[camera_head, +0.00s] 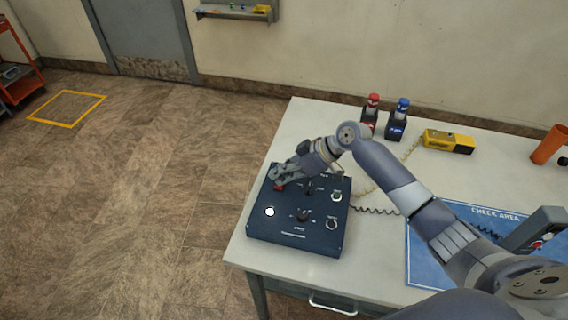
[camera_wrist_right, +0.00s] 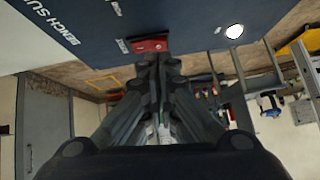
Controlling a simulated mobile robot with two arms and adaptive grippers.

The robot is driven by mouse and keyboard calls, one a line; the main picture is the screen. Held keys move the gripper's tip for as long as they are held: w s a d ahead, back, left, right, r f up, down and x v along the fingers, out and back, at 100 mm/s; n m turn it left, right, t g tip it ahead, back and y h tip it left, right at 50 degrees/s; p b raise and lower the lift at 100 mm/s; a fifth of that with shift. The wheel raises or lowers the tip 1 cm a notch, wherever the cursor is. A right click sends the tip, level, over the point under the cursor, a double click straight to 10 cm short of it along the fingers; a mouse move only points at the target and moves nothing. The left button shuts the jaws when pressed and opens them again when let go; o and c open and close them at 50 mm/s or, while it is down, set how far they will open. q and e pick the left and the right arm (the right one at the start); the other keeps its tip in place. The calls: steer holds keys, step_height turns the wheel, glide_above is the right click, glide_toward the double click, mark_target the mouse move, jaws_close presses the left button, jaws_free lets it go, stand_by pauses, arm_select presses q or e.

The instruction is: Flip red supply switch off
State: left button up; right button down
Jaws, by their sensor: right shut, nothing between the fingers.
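The dark blue supply panel (camera_head: 265,228) lies on the near left part of the table. The red switch (camera_head: 279,187) is at the panel's far left, partly hidden by my right gripper (camera_head: 275,178). In the right wrist view the red switch (camera_wrist_right: 149,45) shows just beyond the tips of my right gripper (camera_wrist_right: 158,62), which is shut and empty. I cannot tell whether the fingertips touch the switch or which way it is flipped. My left gripper is not in view.
The panel also bears a white round lamp (camera_head: 269,211) and a black knob (camera_head: 302,215). Red-topped (camera_head: 373,101) and blue-topped (camera_head: 402,106) units, a yellow device (camera_head: 448,141) and an orange cup (camera_head: 549,145) stand behind. A blue check-area mat (camera_head: 422,262) lies to the right.

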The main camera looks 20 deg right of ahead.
steer(key=shift+f, duration=0.25)
steer(key=shift+s+a+f+b, duration=0.15)
steer(key=shift+s+f+b, duration=0.05)
steer(key=shift+f+b, duration=0.25)
steer(key=shift+r, duration=0.2)
steer(key=shift+w+f, duration=0.1)
steer(key=shift+f, duration=0.05)
